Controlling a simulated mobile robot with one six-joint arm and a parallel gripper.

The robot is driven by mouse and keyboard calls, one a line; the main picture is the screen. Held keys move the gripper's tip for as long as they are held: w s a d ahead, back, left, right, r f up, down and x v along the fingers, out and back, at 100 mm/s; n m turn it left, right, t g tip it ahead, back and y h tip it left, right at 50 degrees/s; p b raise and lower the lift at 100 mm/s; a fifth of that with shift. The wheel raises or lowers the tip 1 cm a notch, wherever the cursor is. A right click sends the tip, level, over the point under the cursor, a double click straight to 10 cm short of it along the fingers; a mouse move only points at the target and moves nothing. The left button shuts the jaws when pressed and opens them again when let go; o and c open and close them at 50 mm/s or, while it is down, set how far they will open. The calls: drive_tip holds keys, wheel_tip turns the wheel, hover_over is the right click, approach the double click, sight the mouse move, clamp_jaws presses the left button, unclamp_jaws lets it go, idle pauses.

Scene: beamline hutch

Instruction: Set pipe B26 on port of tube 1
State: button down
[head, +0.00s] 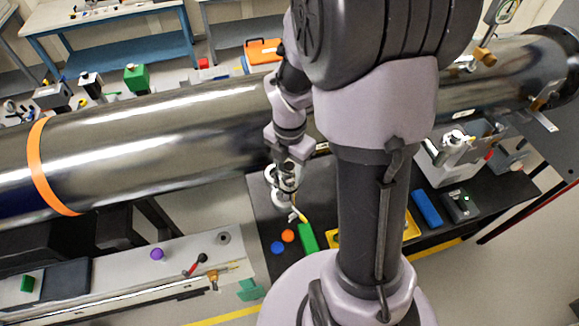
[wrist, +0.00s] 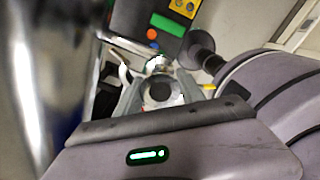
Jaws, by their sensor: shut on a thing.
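A large shiny metal tube (head: 150,140) with an orange band runs across the head view; no tube number is readable. It also fills the left of the wrist view (wrist: 45,90), blurred. My gripper (head: 284,176) is in front of the tube, above the dark bench. In the wrist view my gripper (wrist: 159,92) is shut on a short metal pipe piece (wrist: 160,98) with a round flange and dark centre. I take it as pipe B26, but no label is readable. I cannot make out the port; my arm and column hide part of the tube.
The dark bench (head: 265,215) below holds a green block (head: 307,238), an orange disc (head: 288,236), a blue disc (head: 277,248) and a yellow tray (head: 412,228). A grey device (head: 452,155) stands at the right. Blue-framed tables (head: 110,52) stand behind the tube.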

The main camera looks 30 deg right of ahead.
idle(0.4)
drive_tip(key=c, duration=0.6)
unclamp_jaws()
drive_tip(key=shift+r, duration=0.1)
wheel_tip(320, 180, up, 17)
drive_tip(key=shift+a+r+p, duration=0.1)
drive_tip(key=shift+r+p, duration=0.1)
drive_tip(key=shift+p, duration=0.65)
